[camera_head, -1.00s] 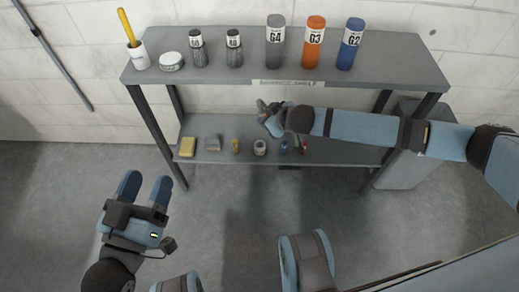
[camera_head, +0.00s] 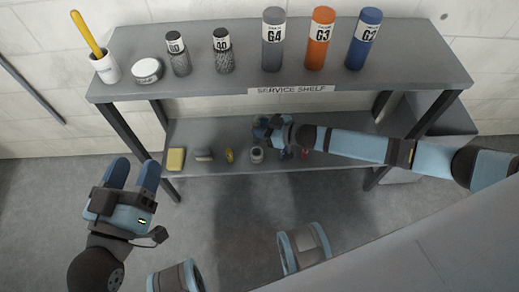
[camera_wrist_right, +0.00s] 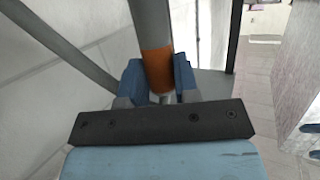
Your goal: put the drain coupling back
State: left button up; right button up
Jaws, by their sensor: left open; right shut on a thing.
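In the head view my right gripper (camera_head: 265,127) is by the back of the lower shelf, behind a small grey round piece (camera_head: 257,155). In the right wrist view my right gripper (camera_wrist_right: 160,85) is shut on a grey cylinder with an orange band (camera_wrist_right: 157,62). The fingers sit on either side of the band, and a pale end shows below it. I cannot tell if this is the drain coupling; the head view does not show the held part clearly. My left gripper (camera_head: 133,176) is open and empty, low in front of the shelf's left end.
The lower shelf (camera_head: 335,158) also holds a yellow sponge (camera_head: 176,159), a grey block (camera_head: 203,154), a yellow ring (camera_head: 230,155) and small blue and red items. The service shelf (camera_head: 200,88) above carries several bottles, jars and a white cup (camera_head: 106,68). Floor in front is clear.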

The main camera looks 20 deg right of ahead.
notch_tip(320, 180, down, 10)
jog(key=b, duration=0.4)
jog(key=shift+f, duration=0.6)
pick_arm(q)
jog(key=f, duration=0.2)
jog(key=f+m+g, duration=0.1)
jog(key=f, duration=0.1)
jog(key=f+g, duration=0.1)
jog(key=f, duration=0.1)
jog(key=shift+w, duration=0.35)
pick_arm(e)
jog(key=shift+r, duration=0.15)
jog(key=shift+f, duration=0.2)
jog(key=o, duration=1)
jog(key=shift+c, duration=0.2)
pick_arm(q)
jog(key=shift+r+m, duration=0.1)
jog(key=shift+m, duration=0.2)
